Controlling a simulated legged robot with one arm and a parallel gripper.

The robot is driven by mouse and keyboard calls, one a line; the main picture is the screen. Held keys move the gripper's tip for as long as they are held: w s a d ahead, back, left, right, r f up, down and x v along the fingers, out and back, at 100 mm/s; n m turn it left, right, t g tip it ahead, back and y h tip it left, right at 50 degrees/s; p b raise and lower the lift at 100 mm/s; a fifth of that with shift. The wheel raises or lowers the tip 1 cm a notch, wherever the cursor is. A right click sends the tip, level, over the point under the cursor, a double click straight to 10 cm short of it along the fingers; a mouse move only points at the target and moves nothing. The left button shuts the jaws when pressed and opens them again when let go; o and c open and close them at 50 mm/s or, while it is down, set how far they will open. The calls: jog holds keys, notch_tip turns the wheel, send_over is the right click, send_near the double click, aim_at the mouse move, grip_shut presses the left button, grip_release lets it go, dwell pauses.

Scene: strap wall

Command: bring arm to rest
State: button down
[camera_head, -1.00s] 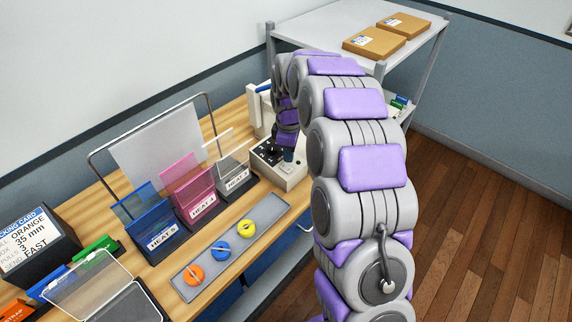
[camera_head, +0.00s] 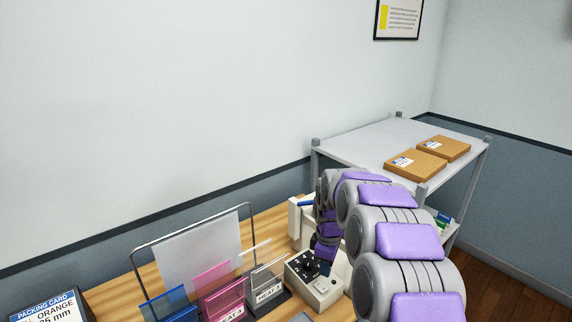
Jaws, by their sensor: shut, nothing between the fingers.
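My arm, grey with purple pads, reaches from the lower right over the bench and bends down at its far end. My gripper (camera_head: 326,267) is small and dark at the end of the arm. It is shut and empty, pointing down at a light control box (camera_head: 322,292) with a dark dial. It hides part of the box. I cannot tell whether it touches the box.
Holders labelled HEAT, one pink (camera_head: 222,290) and one clear (camera_head: 267,281), stand left of the box, with a wire-framed panel (camera_head: 200,255) behind. A grey shelf (camera_head: 350,147) with two brown cartons (camera_head: 415,164) stands behind the arm. A packing card (camera_head: 48,308) is lower left.

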jog(key=s+r+m+g, duration=0.1)
jog(key=s+r+m, duration=0.25)
jog(key=s, duration=0.75)
jog(key=s+r+m, duration=0.3)
jog(key=s+r, duration=0.2)
jog(key=s, duration=0.5)
jog(key=s+f+m, duration=0.1)
jog(key=s+m, duration=0.5)
jog(key=s, duration=1.4)
jog(key=shift+s+g, duration=0.3)
jog(key=shift+g, duration=0.1)
jog(key=shift+m, duration=0.25)
